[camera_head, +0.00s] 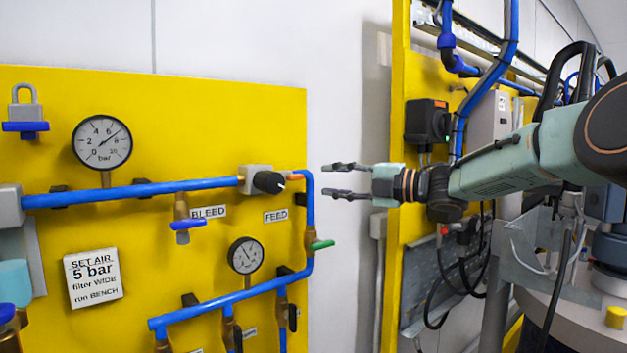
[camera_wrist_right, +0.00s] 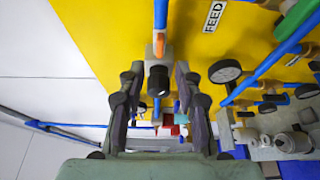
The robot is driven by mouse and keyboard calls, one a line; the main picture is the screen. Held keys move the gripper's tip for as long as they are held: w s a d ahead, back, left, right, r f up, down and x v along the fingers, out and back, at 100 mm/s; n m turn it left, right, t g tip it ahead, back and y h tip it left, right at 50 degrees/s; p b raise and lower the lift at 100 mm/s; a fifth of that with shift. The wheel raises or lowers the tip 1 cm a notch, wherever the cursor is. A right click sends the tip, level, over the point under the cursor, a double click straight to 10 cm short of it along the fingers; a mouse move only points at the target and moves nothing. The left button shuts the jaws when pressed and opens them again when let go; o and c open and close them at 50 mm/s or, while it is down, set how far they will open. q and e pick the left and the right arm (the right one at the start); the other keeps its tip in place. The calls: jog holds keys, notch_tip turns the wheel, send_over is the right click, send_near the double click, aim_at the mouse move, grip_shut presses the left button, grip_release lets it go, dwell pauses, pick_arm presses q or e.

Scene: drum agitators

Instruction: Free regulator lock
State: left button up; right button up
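The regulator has a black knob (camera_head: 268,182) on a grey block (camera_head: 251,176), set in the upper blue pipe on the yellow panel. The knob also shows in the right wrist view (camera_wrist_right: 158,80), between the finger lines, with an orange part (camera_wrist_right: 160,45) by its block. My right gripper (camera_head: 326,181) is open and empty, right of the knob and apart from it in the head view. Its fingers (camera_wrist_right: 157,75) are spread to either side of the knob in the wrist view. My left gripper is not in view. I cannot make out the lock's state.
A green-handled valve (camera_head: 320,245) and a blue-handled valve (camera_head: 188,224) sit near the regulator. The lower gauge (camera_head: 245,255) is below. Bare white wall lies behind my gripper.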

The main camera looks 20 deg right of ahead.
jog(key=v, duration=0.3)
jog(key=shift+s+d, duration=0.1)
jog(key=shift+s, duration=0.15)
jog(key=shift+w, duration=0.1)
dwell(0.6)
dwell(0.3)
dwell(0.4)
dwell(0.7)
